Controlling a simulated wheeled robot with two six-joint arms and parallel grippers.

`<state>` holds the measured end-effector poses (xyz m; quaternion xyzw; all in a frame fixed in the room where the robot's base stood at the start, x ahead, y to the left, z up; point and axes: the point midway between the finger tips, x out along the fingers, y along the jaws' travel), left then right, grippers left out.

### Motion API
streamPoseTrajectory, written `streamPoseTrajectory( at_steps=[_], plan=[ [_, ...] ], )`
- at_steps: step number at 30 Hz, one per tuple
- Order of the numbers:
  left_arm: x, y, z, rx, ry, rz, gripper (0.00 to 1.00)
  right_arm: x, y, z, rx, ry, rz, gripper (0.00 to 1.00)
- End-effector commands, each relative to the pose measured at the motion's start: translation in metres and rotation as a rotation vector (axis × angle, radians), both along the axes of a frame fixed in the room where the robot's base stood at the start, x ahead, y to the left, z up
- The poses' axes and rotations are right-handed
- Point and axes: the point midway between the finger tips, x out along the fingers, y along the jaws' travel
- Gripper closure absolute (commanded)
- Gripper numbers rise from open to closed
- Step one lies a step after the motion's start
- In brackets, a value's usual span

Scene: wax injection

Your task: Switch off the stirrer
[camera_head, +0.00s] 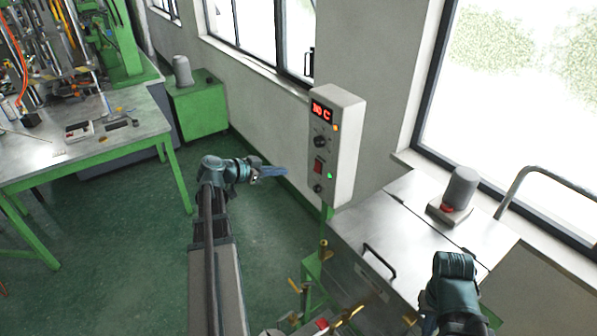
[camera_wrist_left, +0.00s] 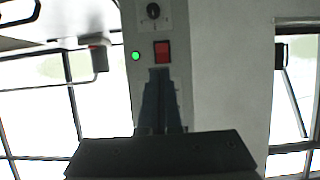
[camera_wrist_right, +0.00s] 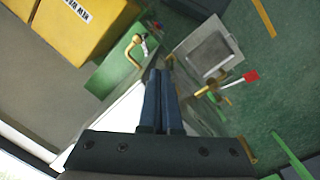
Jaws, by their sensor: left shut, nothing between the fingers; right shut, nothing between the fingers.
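The white control box (camera_head: 346,150) on the wall side has a red display, a dark knob (camera_head: 320,141), a red rocker switch (camera_head: 319,166) and a lit green lamp (camera_head: 330,176). A grey cylindrical motor (camera_head: 461,187) with a red part at its base stands on the metal tank lid. My left gripper (camera_head: 284,172) is shut and empty, left of the box and pointing at it. In the left wrist view its fingertips (camera_wrist_left: 158,76) appear just below the red switch (camera_wrist_left: 162,52); contact cannot be told. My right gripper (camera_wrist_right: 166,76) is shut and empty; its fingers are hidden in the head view.
The metal tank (camera_head: 372,222) with a black handle (camera_head: 380,263) is below the box. Brass valves (camera_head: 324,249) stand at its left. A green workbench (camera_head: 40,172) is at left, a green cabinet (camera_head: 197,110) behind. The floor between is clear.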

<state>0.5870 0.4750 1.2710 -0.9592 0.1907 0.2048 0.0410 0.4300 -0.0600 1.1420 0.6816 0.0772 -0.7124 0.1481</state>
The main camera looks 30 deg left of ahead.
Motion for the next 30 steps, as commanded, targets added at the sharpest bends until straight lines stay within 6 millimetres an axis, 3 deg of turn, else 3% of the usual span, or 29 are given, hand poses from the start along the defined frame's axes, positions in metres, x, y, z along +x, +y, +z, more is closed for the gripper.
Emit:
streamPoseTrajectory(
  at_steps=[18,30],
  plan=[
    [0.096,-0.039,-0.049,-0.001,0.0,-0.002,1.0,0.0,0.0,-0.049,0.0,-0.002,0.0,1.0],
    [0.113,-0.047,-0.055,0.0,0.0,0.0,1.0,0.0,0.0,-0.055,-0.001,-0.001,0.002,1.0]
  ],
)
